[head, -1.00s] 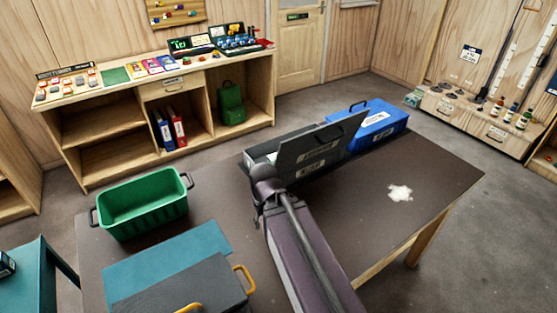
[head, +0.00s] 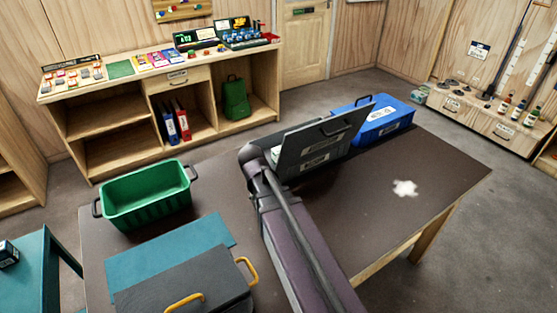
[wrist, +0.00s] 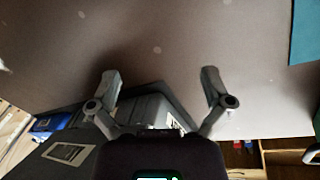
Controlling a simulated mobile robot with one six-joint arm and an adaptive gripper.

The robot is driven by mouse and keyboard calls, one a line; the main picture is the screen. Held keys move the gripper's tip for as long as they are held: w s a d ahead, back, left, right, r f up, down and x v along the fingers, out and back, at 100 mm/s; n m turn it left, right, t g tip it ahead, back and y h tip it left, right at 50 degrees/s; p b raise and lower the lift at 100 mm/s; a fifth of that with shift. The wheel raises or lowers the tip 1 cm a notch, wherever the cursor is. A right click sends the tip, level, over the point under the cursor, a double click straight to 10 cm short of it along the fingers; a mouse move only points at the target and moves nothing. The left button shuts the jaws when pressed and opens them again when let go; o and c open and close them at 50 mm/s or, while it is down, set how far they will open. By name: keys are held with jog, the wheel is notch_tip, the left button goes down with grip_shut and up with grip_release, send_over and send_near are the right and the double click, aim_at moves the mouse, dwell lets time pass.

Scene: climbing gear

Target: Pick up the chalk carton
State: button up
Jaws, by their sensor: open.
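I cannot pick out the chalk carton for certain. A small dark box with a pale label (head: 8,254) stands on the teal table at the left edge of the head view; its label is too small to read. My gripper (wrist: 162,86) is open and empty in the wrist view, its fingers spread over the dark table. A grey case (wrist: 150,110) lies beyond and between the fingers. In the head view my arm hides the gripper. The same grey case stands there with its lid (head: 325,135) raised, and most of its inside is hidden.
On the dark table (head: 370,220) are a green bin (head: 146,198), a teal mat (head: 165,255), a dark case with yellow handles (head: 185,285), a blue case (head: 385,122) and a white patch (head: 404,188). The table's right side is mostly clear. A teal table (head: 35,275) stands at left.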

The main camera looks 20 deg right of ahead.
jog(key=w+r+m+h+b, duration=0.1)
jog(key=w+m+h, duration=0.4)
jog(key=w, duration=0.8)
jog(key=w+d+r+m+h+b, duration=0.1)
jog(key=w+m+h+b, duration=0.3)
jog(key=w+m, duration=0.5)
jog(key=w+r, duration=0.1)
jog(key=w, duration=0.3)
jog(key=shift+w+d+r+m+h, duration=0.15)
jog(key=shift+w+d+m+h, duration=0.15)
jog(key=shift+w+m+h, duration=0.1)
jog(key=b, duration=0.4)
send_near(278, 150)
jog(key=x, duration=0.3)
jog(key=shift+s+d+f+b, duration=0.15)
jog(key=shift+d+f+b, duration=0.2)
jog(key=shift+d, duration=0.25)
